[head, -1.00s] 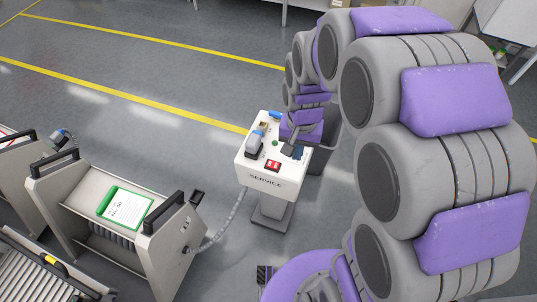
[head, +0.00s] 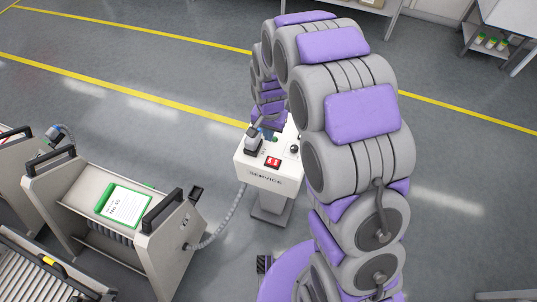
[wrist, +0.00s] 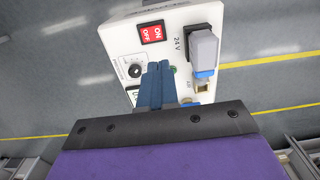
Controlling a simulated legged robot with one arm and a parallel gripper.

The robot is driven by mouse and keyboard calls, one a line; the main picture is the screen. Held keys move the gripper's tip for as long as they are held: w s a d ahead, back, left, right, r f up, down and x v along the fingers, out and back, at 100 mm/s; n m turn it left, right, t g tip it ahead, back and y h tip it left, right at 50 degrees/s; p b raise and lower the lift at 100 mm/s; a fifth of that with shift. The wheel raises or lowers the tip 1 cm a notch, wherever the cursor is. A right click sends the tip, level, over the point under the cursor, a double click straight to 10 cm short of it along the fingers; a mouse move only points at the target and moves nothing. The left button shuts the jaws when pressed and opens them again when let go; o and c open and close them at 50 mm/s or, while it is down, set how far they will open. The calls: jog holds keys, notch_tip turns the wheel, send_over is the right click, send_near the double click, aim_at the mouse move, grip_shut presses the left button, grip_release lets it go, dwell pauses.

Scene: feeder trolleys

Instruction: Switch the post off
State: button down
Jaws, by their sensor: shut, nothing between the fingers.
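The white post marked SERVICE (head: 262,180) stands on the floor in the head view. Its red ON/OFF switch (head: 272,162) is near the front edge of its top; it also shows in the wrist view (wrist: 152,34), with ON and OFF in white letters. A black knob (wrist: 135,71) lies beside the switch. A grey plug (wrist: 203,46) sits in the 24 V socket. My gripper (wrist: 157,68) is shut and empty, its blue fingers over the post top, apart from the switch and near a green lamp (wrist: 174,70). Whether the fingers touch the top cannot be told.
A hose (head: 222,225) runs from the post to a feeder trolley (head: 160,262) at the left. Yellow lines cross the open grey floor behind the post. A shelf (head: 490,40) stands at the back right.

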aim_at(269, 160)
notch_tip(269, 160, down, 14)
jog(key=b, duration=0.2)
jog(key=shift+b, duration=0.4)
jog(key=shift+s+d+r, duration=0.2)
jog(key=shift+d+r, duration=0.15)
jog(key=shift+d, duration=0.3)
jog(key=shift+r, duration=0.1)
